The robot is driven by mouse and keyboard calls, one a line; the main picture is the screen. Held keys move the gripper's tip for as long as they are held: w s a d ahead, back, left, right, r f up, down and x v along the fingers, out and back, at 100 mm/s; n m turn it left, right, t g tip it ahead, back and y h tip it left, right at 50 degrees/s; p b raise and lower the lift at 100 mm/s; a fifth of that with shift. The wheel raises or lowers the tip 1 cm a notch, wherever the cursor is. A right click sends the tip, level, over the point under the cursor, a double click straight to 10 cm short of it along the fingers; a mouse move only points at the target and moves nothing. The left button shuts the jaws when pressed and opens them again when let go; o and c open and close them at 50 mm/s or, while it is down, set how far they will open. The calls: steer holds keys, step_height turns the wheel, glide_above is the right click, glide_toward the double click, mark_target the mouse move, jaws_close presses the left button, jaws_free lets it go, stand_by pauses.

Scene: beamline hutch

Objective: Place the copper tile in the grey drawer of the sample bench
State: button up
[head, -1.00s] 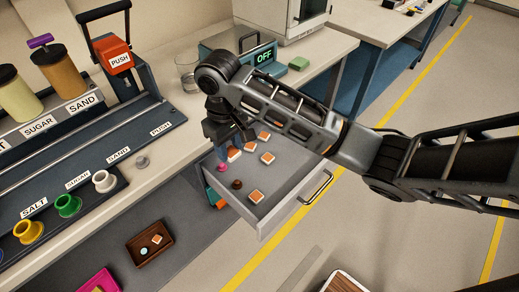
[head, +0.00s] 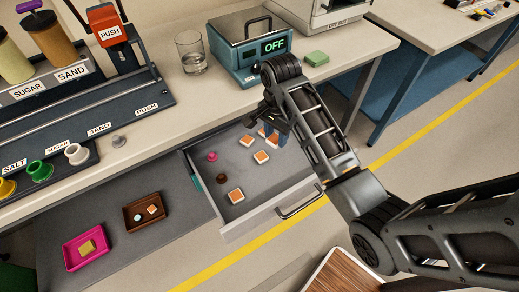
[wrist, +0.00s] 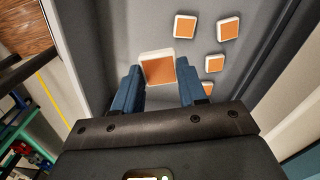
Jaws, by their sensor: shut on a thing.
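The grey drawer (head: 262,209) of the sample bench is pulled open in the head view. My gripper (head: 275,136) is over its back right part. In the wrist view my gripper (wrist: 158,82) is shut on a copper tile (wrist: 158,68), a square with an orange face and pale rim. It looks larger than the tiles behind it, so it seems held above the drawer floor.
A pink knob-like piece (head: 212,157) and a brown one (head: 221,177) are also in the drawer. A pink tray (head: 67,252) and a brown tray (head: 128,225) lie on the lower shelf. A scale (head: 222,62) reading OFF and a green block (head: 315,58) stand on the bench.

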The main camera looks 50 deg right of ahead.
steer(key=s+d+f+m, duration=0.3)
steer(key=s, duration=0.2)
glide_above(290, 167)
step_height(290, 167, down, 5)
steer(key=shift+s+f, duration=0.1)
steer(key=shift+f, duration=2.5)
steer(key=shift+f, duration=0.15)
steer(key=o, duration=1)
step_height(290, 167, up, 12)
steer(key=shift+r, duration=0.2)
